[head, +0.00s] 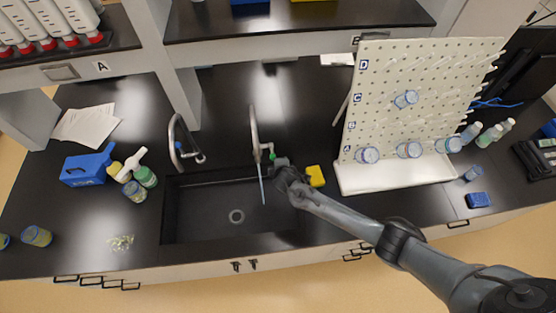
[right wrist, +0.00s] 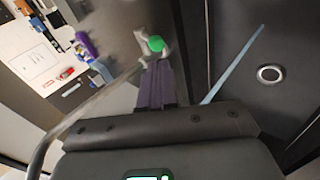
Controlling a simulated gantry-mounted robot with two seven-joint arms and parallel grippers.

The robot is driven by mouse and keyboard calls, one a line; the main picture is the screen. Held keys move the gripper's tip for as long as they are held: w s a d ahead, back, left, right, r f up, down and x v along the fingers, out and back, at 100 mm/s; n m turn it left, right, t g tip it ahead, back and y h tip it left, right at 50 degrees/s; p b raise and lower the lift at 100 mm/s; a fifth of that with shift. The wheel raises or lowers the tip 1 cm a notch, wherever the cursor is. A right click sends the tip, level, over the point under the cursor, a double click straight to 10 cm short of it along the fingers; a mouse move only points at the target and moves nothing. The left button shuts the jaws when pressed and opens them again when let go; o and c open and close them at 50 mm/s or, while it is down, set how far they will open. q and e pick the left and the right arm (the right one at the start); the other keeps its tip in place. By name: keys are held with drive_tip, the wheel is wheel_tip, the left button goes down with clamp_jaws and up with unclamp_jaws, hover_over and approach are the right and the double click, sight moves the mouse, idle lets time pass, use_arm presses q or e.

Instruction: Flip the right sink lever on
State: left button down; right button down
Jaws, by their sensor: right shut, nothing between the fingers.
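The right sink tap (head: 254,132) is a tall curved metal tap behind the black sink (head: 200,232). Its green lever end (head: 272,156) shows at its right side, and in the right wrist view the green knob (right wrist: 155,44) sits just beyond my fingertips. A pale blue stream (head: 262,188) like water runs from this tap's spout down into the sink; it also shows in the right wrist view (right wrist: 232,64). My right gripper (head: 281,163) is shut and empty, close beside the green lever; I cannot tell whether they touch. My left gripper is not in view.
A yellow sponge (head: 315,176) lies right of my gripper. A white pegboard (head: 395,120) with beakers stands further right. Bottles (head: 146,177) and a blue box (head: 83,168) stand left of the sink.

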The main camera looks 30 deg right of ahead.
drive_tip(key=shift+p+v, duration=0.3)
drive_tip(key=shift+v, duration=0.6)
drive_tip(key=shift+s+f, duration=0.1)
drive_tip(key=s+a+f+g, duration=0.1)
drive_tip(key=s+f+g, duration=0.1)
drive_tip(key=s+f, duration=0.65)
drive_tip(key=s+a, duration=0.2)
drive_tip(key=s, duration=0.2)
drive_tip(key=s+a+m+g+y, duration=0.1)
drive_tip(key=s+a, duration=0.1)
drive_tip(key=s, duration=0.3)
drive_tip(key=s+a+m+y, duration=0.1)
drive_tip(key=s+a, duration=0.1)
drive_tip(key=s, duration=0.3)
drive_tip(key=shift+s+a+r, duration=0.15)
drive_tip(key=shift+s+a, duration=0.05)
drive_tip(key=shift+a, duration=0.2)
drive_tip(key=s+d+r+m+g, duration=0.1)
drive_tip(key=s+r+m, duration=0.3)
drive_tip(key=r, duration=0.8)
drive_tip(key=s+d+r+m+g, duration=0.1)
drive_tip(key=s+d+r+m, duration=0.2)
drive_tip(key=r, duration=0.9)
drive_tip(key=s+m, duration=0.2)
drive_tip(key=s, duration=0.1)
drive_tip(key=shift+y, duration=0.4)
